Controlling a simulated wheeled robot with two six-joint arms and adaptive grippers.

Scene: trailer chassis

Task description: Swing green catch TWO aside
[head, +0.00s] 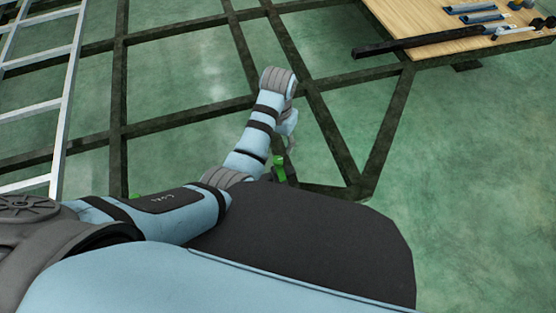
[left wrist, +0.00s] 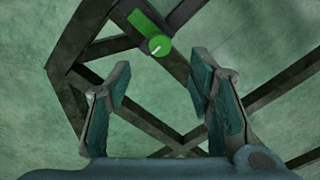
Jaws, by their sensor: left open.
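A green catch (head: 280,173) sits on the dark chassis frame just below my left gripper (head: 290,140) in the head view. The left wrist view shows a green catch (left wrist: 158,44) with a round knob-like end and a flat green plate, on a dark beam. My left gripper (left wrist: 161,70) is open and empty, its two fingers apart, with the catch beyond and between the tips. A second green piece (head: 135,195) shows partly behind my left arm. I cannot read which catch is number two. My right gripper is not in view.
Dark chassis beams (head: 180,122) cross over the green floor (head: 480,180). A wooden table (head: 425,22) with tools and a long black bar (head: 415,43) stands at the upper right. A silver ladder (head: 68,95) is at the left.

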